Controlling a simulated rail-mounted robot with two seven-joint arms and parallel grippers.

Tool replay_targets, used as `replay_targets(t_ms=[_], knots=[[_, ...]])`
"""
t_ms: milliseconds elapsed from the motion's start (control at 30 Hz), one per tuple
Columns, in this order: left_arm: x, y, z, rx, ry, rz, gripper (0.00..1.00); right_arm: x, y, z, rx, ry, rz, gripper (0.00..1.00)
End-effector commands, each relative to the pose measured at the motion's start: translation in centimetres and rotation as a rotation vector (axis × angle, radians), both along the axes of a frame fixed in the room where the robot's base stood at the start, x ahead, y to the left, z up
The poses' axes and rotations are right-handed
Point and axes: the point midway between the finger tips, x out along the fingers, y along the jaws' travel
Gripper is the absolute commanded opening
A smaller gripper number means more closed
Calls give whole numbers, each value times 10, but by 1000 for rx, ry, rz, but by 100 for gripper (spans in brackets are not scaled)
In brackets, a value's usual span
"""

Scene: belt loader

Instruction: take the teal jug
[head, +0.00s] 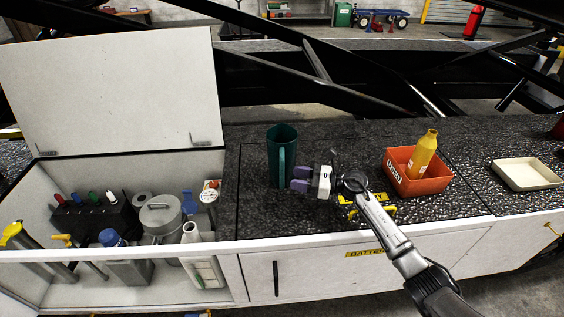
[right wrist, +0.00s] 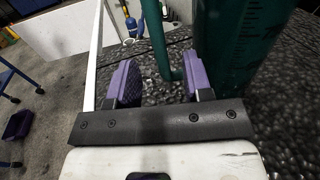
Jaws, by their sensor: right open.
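The teal jug (head: 283,148) stands upright on the dark speckled counter, left of my right gripper (head: 297,179) in the head view. Its handle faces the head camera. The jug body fills the upper right of the right wrist view (right wrist: 235,45). There my right gripper (right wrist: 158,80) is open, its purple fingers apart. The jug's handle shows in the gap between the fingers, nearer the right finger, and the body is behind that finger. I cannot tell whether a finger touches the jug. My left gripper is not in view.
A red bin (head: 417,184) with a yellow bottle (head: 423,154) stands right of my right gripper. A cream tray (head: 527,174) lies farther right. Left is an open compartment with a raised white lid (head: 110,90), holding a grey canister (head: 160,218) and several bottles.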

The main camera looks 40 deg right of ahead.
Motion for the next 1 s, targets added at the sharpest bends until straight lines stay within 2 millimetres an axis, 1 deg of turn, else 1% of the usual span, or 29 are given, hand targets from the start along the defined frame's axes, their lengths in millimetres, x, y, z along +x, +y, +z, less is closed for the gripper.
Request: replay_targets(t_ms=[133,400,500,800,833,1000], knots=[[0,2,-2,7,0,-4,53,6,6,0,3,-1,0,46],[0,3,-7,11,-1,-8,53,33,28,1,3,-1,-1,46],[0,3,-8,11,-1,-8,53,38,33,1,3,0,0,46],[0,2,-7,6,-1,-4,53,41,35,1,2,1,0,46],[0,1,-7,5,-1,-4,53,41,35,1,2,1,0,45],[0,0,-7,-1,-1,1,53,41,35,1,2,1,0,29]])
